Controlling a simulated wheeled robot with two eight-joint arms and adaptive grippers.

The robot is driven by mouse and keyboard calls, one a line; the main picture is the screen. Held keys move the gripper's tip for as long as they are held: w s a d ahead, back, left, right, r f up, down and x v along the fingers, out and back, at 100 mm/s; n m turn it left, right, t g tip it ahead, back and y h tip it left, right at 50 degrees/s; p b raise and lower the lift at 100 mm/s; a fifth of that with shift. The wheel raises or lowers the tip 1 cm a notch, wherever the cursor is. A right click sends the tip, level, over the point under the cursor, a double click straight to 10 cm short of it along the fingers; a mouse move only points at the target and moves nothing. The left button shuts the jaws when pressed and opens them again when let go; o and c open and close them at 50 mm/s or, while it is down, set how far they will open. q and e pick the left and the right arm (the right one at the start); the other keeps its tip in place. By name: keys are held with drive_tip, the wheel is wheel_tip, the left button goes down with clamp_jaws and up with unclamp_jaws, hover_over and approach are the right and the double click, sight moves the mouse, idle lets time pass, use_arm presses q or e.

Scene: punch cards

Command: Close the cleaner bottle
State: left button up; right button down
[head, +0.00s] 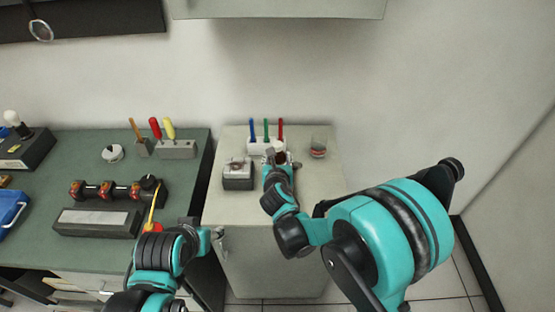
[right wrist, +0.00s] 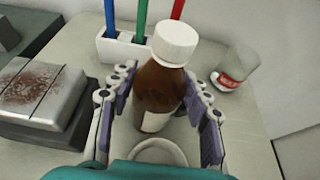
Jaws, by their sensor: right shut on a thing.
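The cleaner bottle is a brown bottle (right wrist: 158,90) with a white label, on the pale cabinet top. A white cap (right wrist: 175,42) sits on its neck; I cannot tell whether it is screwed tight. In the head view the bottle (head: 281,157) is small and partly hidden by my right gripper (head: 277,161). In the right wrist view my right gripper (right wrist: 160,98) has its fingers on both sides of the bottle's body and is shut on it. My left gripper (head: 198,240) is low in front of the green bench, away from the bottle; its fingers are unclear.
A white holder (right wrist: 118,50) with blue, green and red pens stands behind the bottle. A glass jar (right wrist: 236,70) with a red label stands to its right, a grey box-like device (right wrist: 45,95) to its left. The green bench (head: 95,165) at left carries tools.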

drive_tip(key=c, duration=0.7)
unclamp_jaws()
drive_tip(key=shift+f, duration=0.1)
drive_tip(key=shift+c, duration=0.2)
drive_tip(key=shift+s+r, duration=0.35)
drive_tip(key=p+v, duration=0.2)
drive_tip(key=v, duration=0.9)
drive_tip(key=shift+s+p, duration=0.15)
drive_tip(key=shift+p, duration=0.25)
